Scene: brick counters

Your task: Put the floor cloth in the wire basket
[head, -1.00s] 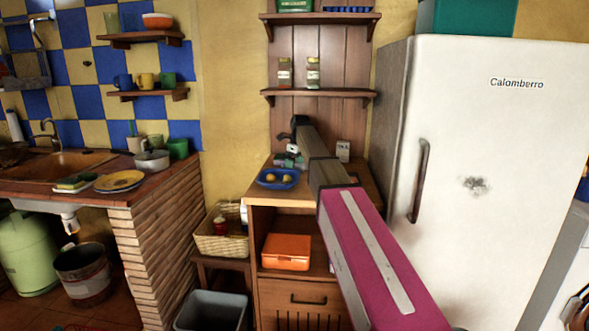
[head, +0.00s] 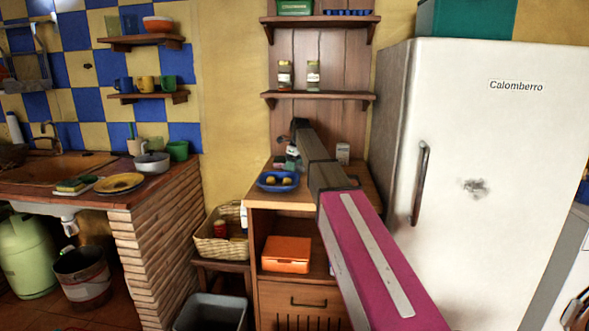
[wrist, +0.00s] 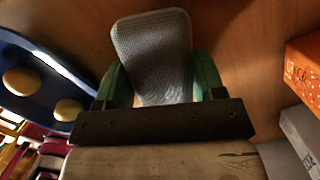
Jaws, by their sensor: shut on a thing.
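My gripper (wrist: 153,85) has green fingers, which are shut on a grey, finely textured cloth (wrist: 152,45) in the wrist view. The cloth sticks out beyond the fingertips, over a wooden surface. In the head view my gripper (head: 291,155) is small and partly hidden by my arm, above the wooden cabinet top beside the blue dish (head: 267,184).
The blue dish with yellow round things also shows in the wrist view (wrist: 50,75). Orange (wrist: 306,68) and pale (wrist: 302,138) boxes lie right. Shelves (head: 318,95) hang above the cabinet (head: 300,297). The fridge (head: 480,190) stands right, a grey bin (head: 211,311) below the basket.

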